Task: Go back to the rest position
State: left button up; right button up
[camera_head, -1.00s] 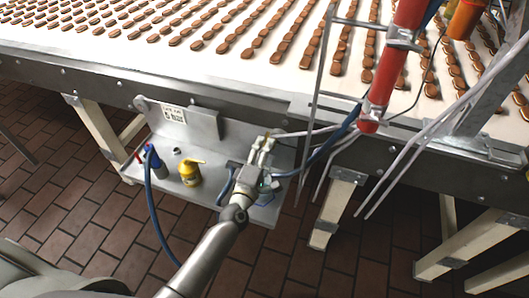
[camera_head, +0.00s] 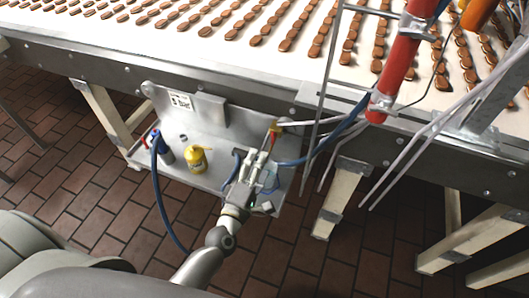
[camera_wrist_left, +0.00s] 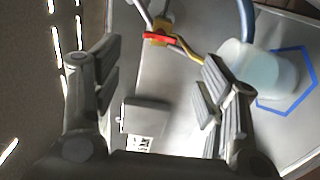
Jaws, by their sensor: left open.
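My left gripper (camera_head: 256,158) is over the metal shelf (camera_head: 217,177) under the conveyor. In the left wrist view its two fingers (camera_wrist_left: 160,52) stand wide apart with nothing between them. A valve with a red handle (camera_wrist_left: 158,38) and a yellow tube is beyond the fingertips; its red part (camera_head: 274,136) shows just past the gripper in the head view. A translucent container (camera_wrist_left: 262,66) is beside the right finger in the wrist view, near a blue hexagon outline (camera_wrist_left: 306,92). My right gripper is not in view.
Blue hoses (camera_head: 158,205) hang and loop nearby. A red pipe (camera_head: 397,65) and thin metal rods are at the right.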

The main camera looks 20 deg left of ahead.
pick_arm(q)
jog(key=shift+s, duration=1)
